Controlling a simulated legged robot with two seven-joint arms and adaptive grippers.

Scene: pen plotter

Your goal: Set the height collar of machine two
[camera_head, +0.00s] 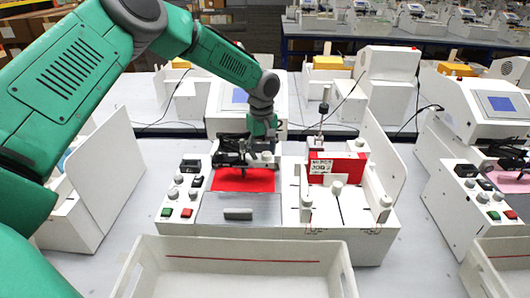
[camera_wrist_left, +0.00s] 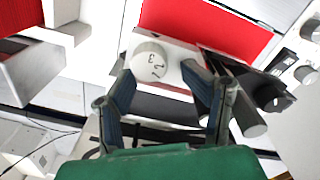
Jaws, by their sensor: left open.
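The middle plotter machine (camera_head: 290,205) is white, with a red sheet (camera_head: 245,180) on its bed. My left gripper (camera_head: 240,158) hangs over the back of this bed, among dark machine parts that partly blend with it. In the left wrist view, a white round knob with figures (camera_wrist_left: 150,60) lies between the tips of the open left gripper (camera_wrist_left: 157,76). The fingers stand on either side of the knob, and I cannot tell whether they touch it. The red sheet also shows beyond it in the left wrist view (camera_wrist_left: 205,22). My right gripper is out of view.
A white tray (camera_head: 235,244) stands in front of the machine. Control knobs and buttons (camera_head: 180,195) sit at its left. A red block with a label (camera_head: 340,165) and an upright white panel (camera_head: 382,160) stand at its right. Another machine (camera_head: 455,190) is farther right.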

